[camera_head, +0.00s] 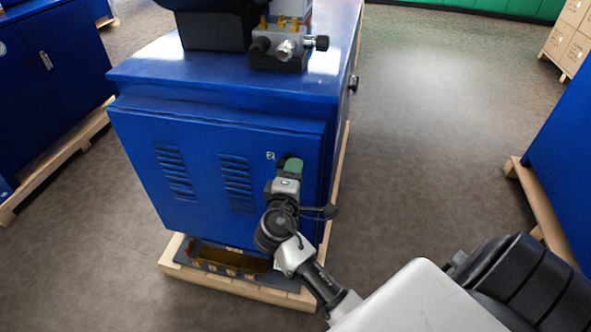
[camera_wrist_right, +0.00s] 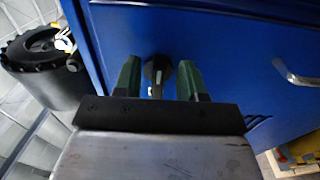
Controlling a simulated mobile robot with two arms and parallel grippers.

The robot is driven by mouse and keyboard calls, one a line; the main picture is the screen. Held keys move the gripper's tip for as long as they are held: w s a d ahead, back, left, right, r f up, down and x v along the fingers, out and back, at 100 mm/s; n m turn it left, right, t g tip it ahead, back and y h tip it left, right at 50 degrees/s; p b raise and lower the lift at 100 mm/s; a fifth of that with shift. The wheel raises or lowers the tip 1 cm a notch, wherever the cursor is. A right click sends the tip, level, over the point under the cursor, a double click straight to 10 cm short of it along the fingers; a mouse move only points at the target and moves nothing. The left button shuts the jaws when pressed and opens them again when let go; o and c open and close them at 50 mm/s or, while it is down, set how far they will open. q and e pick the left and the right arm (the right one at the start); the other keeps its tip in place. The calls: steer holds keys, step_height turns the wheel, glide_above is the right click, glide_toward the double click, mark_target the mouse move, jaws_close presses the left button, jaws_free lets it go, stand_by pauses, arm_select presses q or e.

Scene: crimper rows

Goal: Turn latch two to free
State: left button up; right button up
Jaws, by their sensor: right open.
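The blue cabinet (camera_head: 215,150) stands on a wooden pallet, with a small white label "2" (camera_head: 270,156) near the right edge of its front panel. My right gripper (camera_head: 292,165) is at that panel just right of the label and hides the latch in the head view. In the right wrist view, the latch (camera_wrist_right: 158,69) is a dark round base with a paler lever. It sits between the open green fingers of my right gripper (camera_wrist_right: 159,82), with a gap visible on each side. I cannot tell the lever's exact angle. My left gripper is not in view.
A metal fitting with black knobs (camera_head: 288,45) sits on the cabinet top. A tray with brass-coloured parts (camera_head: 228,262) lies low at the front. A silver handle (camera_wrist_right: 297,76) shows in the wrist view. Other blue cabinets stand left and right; grey floor (camera_head: 440,130) is free between.

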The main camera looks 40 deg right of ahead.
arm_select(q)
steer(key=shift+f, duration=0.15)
arm_select(e)
steer(key=v, duration=0.9)
steer(key=shift+s+a, duration=0.2)
steer(key=shift+s, duration=0.05)
steer(key=shift+f, duration=0.1)
